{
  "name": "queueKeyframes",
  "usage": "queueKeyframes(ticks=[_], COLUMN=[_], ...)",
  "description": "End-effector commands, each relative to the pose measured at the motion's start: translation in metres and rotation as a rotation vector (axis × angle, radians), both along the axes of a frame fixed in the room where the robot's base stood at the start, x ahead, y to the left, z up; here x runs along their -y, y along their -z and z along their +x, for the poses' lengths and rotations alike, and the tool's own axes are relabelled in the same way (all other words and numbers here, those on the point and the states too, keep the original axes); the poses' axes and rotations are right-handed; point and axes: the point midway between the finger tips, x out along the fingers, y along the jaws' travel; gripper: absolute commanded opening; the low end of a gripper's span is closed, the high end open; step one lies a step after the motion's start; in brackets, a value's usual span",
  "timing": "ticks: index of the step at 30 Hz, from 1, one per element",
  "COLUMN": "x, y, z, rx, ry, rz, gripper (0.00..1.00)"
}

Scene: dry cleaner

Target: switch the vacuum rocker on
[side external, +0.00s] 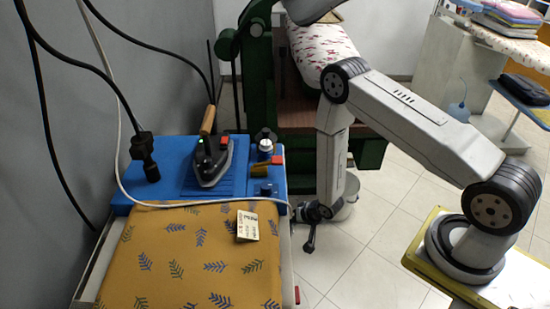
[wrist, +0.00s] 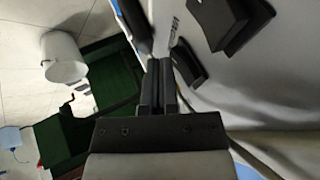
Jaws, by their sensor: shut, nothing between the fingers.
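In the wrist view, a pale panel (wrist: 260,90) fills the right side. A large black block (wrist: 228,24) and a smaller black curved piece (wrist: 187,62) show against it, next to unreadable dark lettering. I cannot tell which part is the vacuum rocker, nor its position. My gripper (wrist: 160,64) is shut and empty, with its fingertips close to the smaller black piece; contact cannot be told. In the side view, my gripper (side external: 311,213) is low beside the right edge of the ironing table (side external: 190,255). The panel face is hidden there.
An iron (side external: 212,160) stands on the table's blue rear section (side external: 170,180). A green machine (side external: 258,80) stands behind. A white bucket (wrist: 64,57) is on the floor at left in the wrist view. Tiled floor (side external: 360,265) right of the table is open.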

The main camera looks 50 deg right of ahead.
Motion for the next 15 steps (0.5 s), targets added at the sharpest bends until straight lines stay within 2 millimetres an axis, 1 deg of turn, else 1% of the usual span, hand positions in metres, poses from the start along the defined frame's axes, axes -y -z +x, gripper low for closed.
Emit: queueKeyframes(ticks=[5, 9, 15], x=[-0.0001, -0.0046, -0.0037], y=[0.0001, 0.0023, 0.0018], z=[0.0, 0.0044, 0.0039], rx=[0.0, 0.001, 0.001], ry=[0.0, -0.002, -0.001], rz=[0.0, 0.0, 0.0], gripper=[0.0, 0.0, 0.0])
